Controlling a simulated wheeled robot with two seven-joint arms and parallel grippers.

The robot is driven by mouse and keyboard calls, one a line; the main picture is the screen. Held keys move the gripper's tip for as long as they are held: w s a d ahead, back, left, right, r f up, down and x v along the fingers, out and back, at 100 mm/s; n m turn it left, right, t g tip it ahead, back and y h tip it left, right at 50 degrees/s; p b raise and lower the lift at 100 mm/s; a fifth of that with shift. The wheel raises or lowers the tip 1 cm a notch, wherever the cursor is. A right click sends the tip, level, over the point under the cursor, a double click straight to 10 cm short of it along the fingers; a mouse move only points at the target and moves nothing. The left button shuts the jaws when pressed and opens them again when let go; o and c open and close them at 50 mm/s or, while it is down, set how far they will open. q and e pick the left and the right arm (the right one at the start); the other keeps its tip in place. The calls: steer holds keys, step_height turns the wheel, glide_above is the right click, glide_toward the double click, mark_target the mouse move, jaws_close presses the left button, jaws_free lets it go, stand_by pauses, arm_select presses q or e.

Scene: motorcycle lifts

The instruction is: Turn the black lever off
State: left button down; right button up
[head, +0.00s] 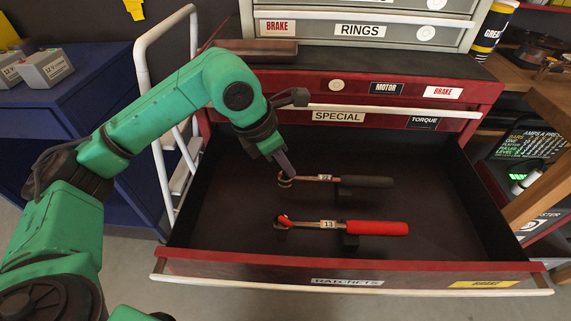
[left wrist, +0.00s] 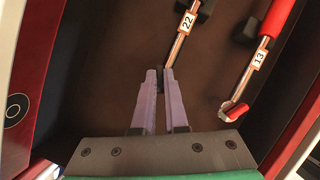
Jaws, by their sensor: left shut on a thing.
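A ratchet with a black handle (head: 366,181) and a "22" label lies level in the open drawer, its head toward the left. Its metal shaft also shows in the left wrist view (left wrist: 175,50). My left gripper (head: 286,171) reaches down to the head end of this ratchet. In the left wrist view its purple fingers (left wrist: 161,76) are closed together at the tips, on the ratchet's head end. The fingers hide most of the head, and I cannot make out the lever or which way it points. My right gripper is not in view.
A red-handled ratchet (head: 375,228) labelled "13" lies nearer the drawer front, parallel to the black one. The drawer front (head: 350,268) and side walls surround both. A white rail (head: 146,75) stands left of the red cabinet. The right part of the drawer floor is clear.

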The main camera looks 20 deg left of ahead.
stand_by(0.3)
arm_select(q)
steer(key=c, duration=0.9)
jaws_free()
steer(key=shift+c, duration=0.2)
steer(key=p+v, duration=0.1)
steer(key=v, duration=1.3)
steer(key=shift+r, duration=0.3)
steer(key=shift+s, duration=0.1)
